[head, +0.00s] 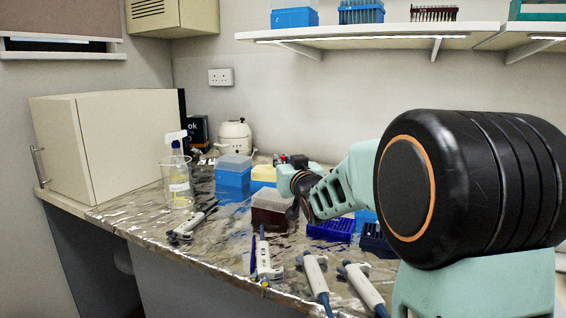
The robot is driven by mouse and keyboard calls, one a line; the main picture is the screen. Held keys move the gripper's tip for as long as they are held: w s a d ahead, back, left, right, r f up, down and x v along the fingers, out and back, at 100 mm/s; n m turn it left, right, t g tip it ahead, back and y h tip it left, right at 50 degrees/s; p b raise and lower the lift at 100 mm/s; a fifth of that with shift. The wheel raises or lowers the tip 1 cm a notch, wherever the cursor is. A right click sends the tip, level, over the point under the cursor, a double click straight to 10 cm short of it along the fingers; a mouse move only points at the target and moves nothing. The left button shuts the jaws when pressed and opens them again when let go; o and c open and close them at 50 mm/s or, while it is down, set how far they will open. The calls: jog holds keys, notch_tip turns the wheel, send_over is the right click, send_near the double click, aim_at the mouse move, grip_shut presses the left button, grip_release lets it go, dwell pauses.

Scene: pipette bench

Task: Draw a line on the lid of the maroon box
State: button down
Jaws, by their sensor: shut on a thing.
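The maroon box (270,222) stands on the bench near the middle, with a pale translucent lid (271,200) on top. My arm reaches in from the right. My gripper (306,208) is at the arm's far end, close by the box's right side in the picture. It is small, dark and partly covered by my own wrist. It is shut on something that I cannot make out. I cannot tell whether it touches the lid. No line can be made out on the lid from here.
Several pipettes (264,262) lie along the front of the bench. A blue box (233,182) and a yellow one (263,176) stand behind the maroon box. Blue racks (330,230) lie to its right. A beaker with a spray bottle (178,185) stands left.

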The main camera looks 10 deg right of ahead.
jog(key=shift+r, duration=0.2)
dwell(0.9)
jog(key=shift+r+p, duration=1.5)
jog(key=shift+r, duration=0.95)
jog(key=shift+a+f, duration=0.1)
